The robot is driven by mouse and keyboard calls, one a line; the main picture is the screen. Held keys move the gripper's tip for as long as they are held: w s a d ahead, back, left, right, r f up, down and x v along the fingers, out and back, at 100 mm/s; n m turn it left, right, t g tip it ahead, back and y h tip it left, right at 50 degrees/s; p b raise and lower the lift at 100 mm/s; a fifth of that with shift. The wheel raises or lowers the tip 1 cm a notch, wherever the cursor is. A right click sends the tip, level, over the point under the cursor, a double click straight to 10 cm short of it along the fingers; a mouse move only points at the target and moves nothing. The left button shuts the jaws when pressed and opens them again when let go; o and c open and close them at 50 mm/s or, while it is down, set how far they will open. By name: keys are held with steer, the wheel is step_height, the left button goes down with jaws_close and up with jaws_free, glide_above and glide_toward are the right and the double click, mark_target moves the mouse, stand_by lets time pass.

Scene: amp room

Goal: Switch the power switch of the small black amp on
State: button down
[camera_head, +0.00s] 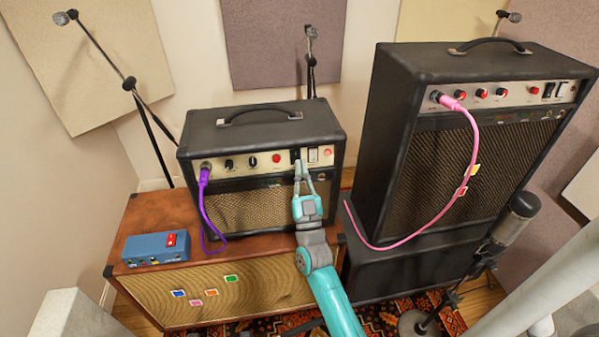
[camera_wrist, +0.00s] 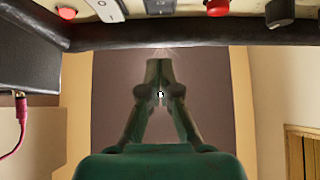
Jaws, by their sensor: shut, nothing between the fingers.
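The small black amp (camera_head: 225,137) stands on a brown cabinet. Its cream front panel carries a dark rocker switch (camera_head: 295,155), a white rocker switch (camera_head: 313,155) and a red lamp (camera_head: 327,153) at the right end. I cannot read which switch is for power or its position. My gripper (camera_head: 303,165) is shut and empty, its tips in front of the panel's lower edge near the two switches. In the wrist view my gripper (camera_wrist: 158,65) points toward the dark switch (camera_wrist: 158,6); the white switch (camera_wrist: 105,10) is beside it. Contact is not visible.
A purple cable (camera_head: 203,195) hangs from the amp's left jack. A blue pedal (camera_head: 155,248) sits on the brown cabinet (camera_head: 150,215). A larger black amp (camera_head: 400,140) with a pink cable (camera_head: 473,150) stands to the right. A microphone stand (camera_head: 455,298) stands at front right.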

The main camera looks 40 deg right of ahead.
steer(key=s+a+r+v, duration=0.1)
steer(key=v, duration=0.8)
steer(key=shift+s+r, duration=0.15)
steer(key=shift+s, duration=0.05)
stand_by(0.3)
steer(key=s+a+f+n+g+y, duration=0.1)
steer(key=s+a+f+n+y, duration=0.1)
steer(key=s+a+f+y, duration=0.35)
steer(key=s+a+f+n+y, duration=0.3)
steer(key=s+a+y, duration=0.1)
steer(key=s+a, duration=0.4)
steer(key=s+a+n+g+y, duration=0.1)
steer(key=s+a+g+y, duration=0.1)
steer(key=s, duration=0.7)
steer(key=s+a+g+y, duration=0.3)
steer(key=s+a+g, duration=0.1)
steer(key=s, duration=0.6)
steer(key=shift+a+r+n, duration=0.15)
steer(key=shift+r+n, duration=0.25)
